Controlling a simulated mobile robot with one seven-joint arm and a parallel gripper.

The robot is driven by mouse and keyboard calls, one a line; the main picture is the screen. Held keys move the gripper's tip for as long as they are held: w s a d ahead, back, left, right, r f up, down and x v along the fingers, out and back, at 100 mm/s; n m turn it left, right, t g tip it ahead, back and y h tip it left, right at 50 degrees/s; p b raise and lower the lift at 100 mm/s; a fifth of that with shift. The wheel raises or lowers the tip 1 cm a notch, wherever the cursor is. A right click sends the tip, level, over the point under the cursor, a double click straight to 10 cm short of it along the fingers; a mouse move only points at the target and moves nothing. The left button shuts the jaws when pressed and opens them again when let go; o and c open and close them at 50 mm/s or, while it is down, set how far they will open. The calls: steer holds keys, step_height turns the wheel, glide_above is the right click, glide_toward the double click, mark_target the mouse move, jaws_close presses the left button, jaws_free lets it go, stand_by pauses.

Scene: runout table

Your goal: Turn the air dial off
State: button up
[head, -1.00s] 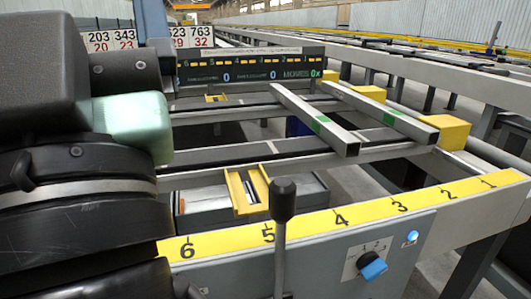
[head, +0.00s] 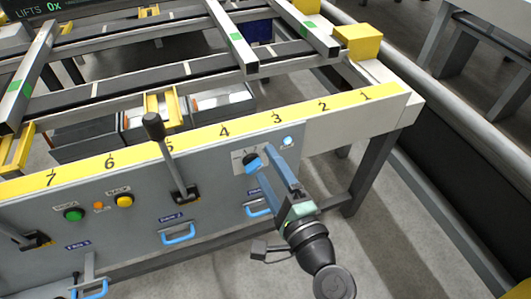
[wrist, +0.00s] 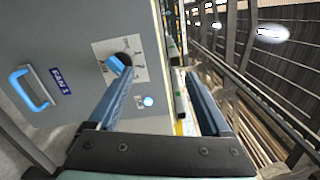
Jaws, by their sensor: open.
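The air dial is a blue knob (head: 251,162) on a pale plate on the grey front panel, below the yellow strip near number 3. It also shows in the wrist view (wrist: 117,66), left of centre, turned at a slant; I cannot read its setting. My gripper (head: 265,157) is open and points at the panel beside the dial. In the wrist view, one finger of my gripper (wrist: 158,77) overlaps the knob's lower right edge. The knob is not centred between the fingers, and I cannot tell whether they touch it. A small lamp (head: 288,141) near the dial glows.
A black-knobbed lever (head: 167,150) stands out from the panel to the left. Green (head: 73,214) and yellow (head: 124,200) buttons sit further left. Blue handles (head: 179,235) line the lower panel. The floor right of the table is open up to a dark rail.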

mark_target(255, 170)
steer(key=s+d+f+m+h+p, duration=0.1)
steer(key=s+d+f+m+p, duration=0.1)
steer(key=s+f+m, duration=0.65)
steer(key=shift+m+t, duration=0.3)
steer(key=shift+m, duration=0.25)
steer(key=x, duration=0.9)
steer(key=r+b+x, duration=0.1)
steer(key=x, duration=0.4)
steer(key=shift+w+r, duration=0.1)
steer(key=shift+w, duration=0.05)
jaws_close()
